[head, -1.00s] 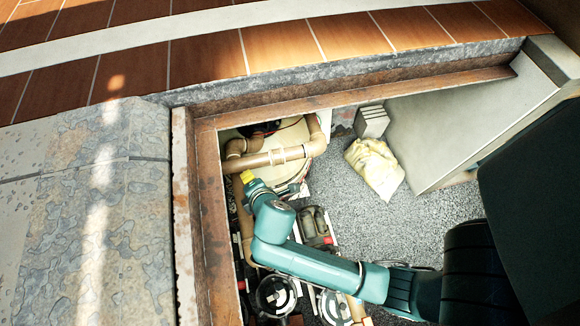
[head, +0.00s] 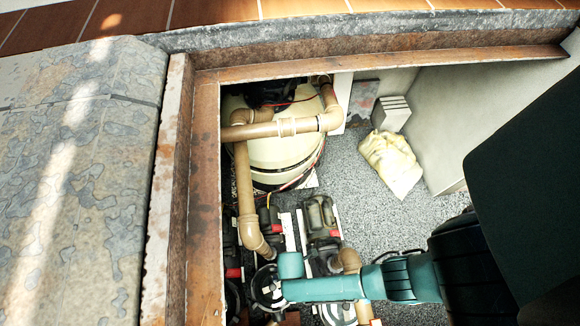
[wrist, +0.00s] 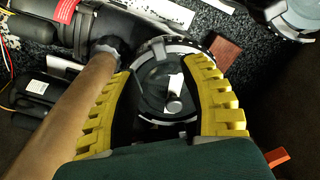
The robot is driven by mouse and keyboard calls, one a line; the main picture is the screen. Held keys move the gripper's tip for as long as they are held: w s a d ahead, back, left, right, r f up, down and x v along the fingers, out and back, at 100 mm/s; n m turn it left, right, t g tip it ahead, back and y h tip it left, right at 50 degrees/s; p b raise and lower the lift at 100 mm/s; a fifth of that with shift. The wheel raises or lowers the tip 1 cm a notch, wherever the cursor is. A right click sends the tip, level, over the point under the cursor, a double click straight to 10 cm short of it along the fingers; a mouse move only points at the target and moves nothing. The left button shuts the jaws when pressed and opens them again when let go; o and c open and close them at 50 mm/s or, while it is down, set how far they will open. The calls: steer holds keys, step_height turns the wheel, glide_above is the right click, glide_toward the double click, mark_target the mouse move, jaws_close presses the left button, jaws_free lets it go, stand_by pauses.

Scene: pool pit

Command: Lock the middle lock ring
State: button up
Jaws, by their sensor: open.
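In the wrist view, a round pump lid with a dark lock ring (wrist: 143,50) and grey tabs lies between the two yellow fingers of my gripper (wrist: 160,70). The fingers are spread apart at the ring's left and right sides. I cannot tell whether they touch it. The clear lid (wrist: 153,78) has a white label and a small knob at its centre. In the head view, a pump lid with its ring (head: 267,287) shows beside my teal wrist, which hides my fingers. Another lid (head: 335,311) is partly visible to the right.
A tan pipe (wrist: 75,100) runs close beside the left finger. Another clear lid (wrist: 300,14) is at the upper right. In the head view, a tan tank (head: 285,150), a pale bag (head: 391,163) and the rusty pit frame (head: 206,200) surround open gravel (head: 370,225).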

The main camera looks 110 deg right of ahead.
step_height(320, 180, down, 8)
steer(key=b, duration=0.4)
steer(key=shift+w+f, duration=0.1)
jaws_close()
